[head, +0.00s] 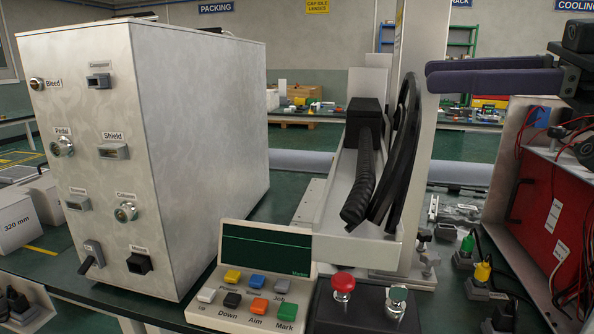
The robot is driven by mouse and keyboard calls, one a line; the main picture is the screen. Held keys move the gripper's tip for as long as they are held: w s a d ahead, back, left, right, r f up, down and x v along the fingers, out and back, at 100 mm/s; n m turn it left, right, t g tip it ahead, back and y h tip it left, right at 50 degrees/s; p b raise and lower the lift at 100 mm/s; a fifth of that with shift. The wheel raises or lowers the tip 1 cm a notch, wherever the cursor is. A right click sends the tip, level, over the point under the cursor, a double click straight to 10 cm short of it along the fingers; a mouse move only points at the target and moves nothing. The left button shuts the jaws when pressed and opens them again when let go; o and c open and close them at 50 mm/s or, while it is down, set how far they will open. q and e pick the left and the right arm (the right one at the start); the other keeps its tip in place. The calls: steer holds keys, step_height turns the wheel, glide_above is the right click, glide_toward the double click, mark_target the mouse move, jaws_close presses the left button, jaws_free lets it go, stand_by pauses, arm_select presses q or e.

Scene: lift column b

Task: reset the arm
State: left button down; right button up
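A white upright frame (335,190) stands right of centre. It holds a black block (365,118) with a black ribbed arm-like piece (360,185) slanting down from it. A large black curved ring (404,150) stands beside the piece. I cannot tell which part the task calls the arm. My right gripper (430,76) comes in from the upper right. One finger overlaps the other, so the gap is unclear. Nothing is seen between them. My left gripper is not in view.
A button console (264,246) with Up, Down, Aim and Mark buttons stands in front. A black box with a red mushroom button (343,284) and a metal knob (396,297) is beside it. A large grey cabinet (205,130) fills the left; a red wired panel (548,200) stands right.

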steer(key=w+a+r+m+t+p, duration=0.25)
steer(key=a+m+t, duration=0.2)
steer(key=t, duration=0.25)
steer(key=s+d+f+m+g+h+p, duration=0.1)
steer(key=s+d+f+m+h+p, duration=0.55)
steer(key=s+f+m+h, duration=0.6)
steer(key=s+d+f+n+g+h+p, duration=0.1)
steer(key=s+f+n+g+h+p, duration=0.2)
steer(key=s+g, duration=0.95)
step_height(320, 180, up, 37)
steer(key=s+t+p, duration=0.2)
steer(key=t+p, duration=0.2)
steer(key=p, duration=3.4)
steer(key=shift+s+d, duration=0.2)
steer(key=shift+s, duration=0.2)
